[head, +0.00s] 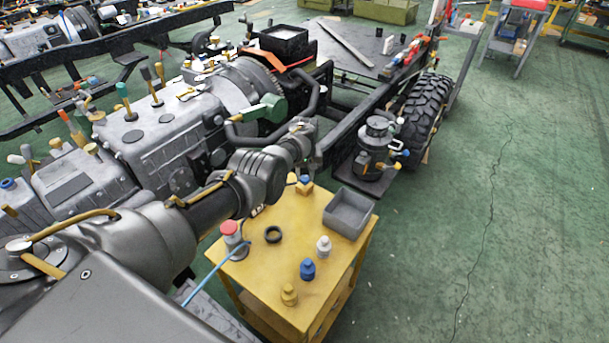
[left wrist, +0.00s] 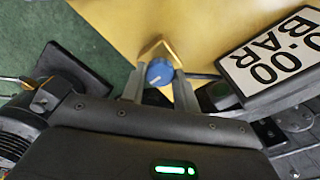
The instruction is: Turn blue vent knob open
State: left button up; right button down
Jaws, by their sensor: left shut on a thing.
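The blue vent knob (head: 304,179) sits on a small yellow-brown block at the back left edge of the yellow table. In the left wrist view, the knob (left wrist: 159,71) shows as a round blue cap in front of its yellow base. My left gripper (left wrist: 159,85) has one grey finger on each side of the knob and is shut on it. In the head view my left arm reaches over the table's left side to the knob, and its fingers are mostly hidden. How far the knob is turned cannot be told. My right gripper is not in view.
A "0.00 BAR" display (left wrist: 275,58) is close right of the fingers. The truck chassis stands behind.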

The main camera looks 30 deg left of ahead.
aim_at(305, 177)
pick_arm(q)
jog(key=shift+r, duration=0.1)
dwell(0.5)
jog(key=o, duration=1)
notch_tip(305, 177, up, 6)
jog(key=p, duration=0.3)
jog(key=shift+p, duration=0.3)
jog(key=shift+r, duration=2.35)
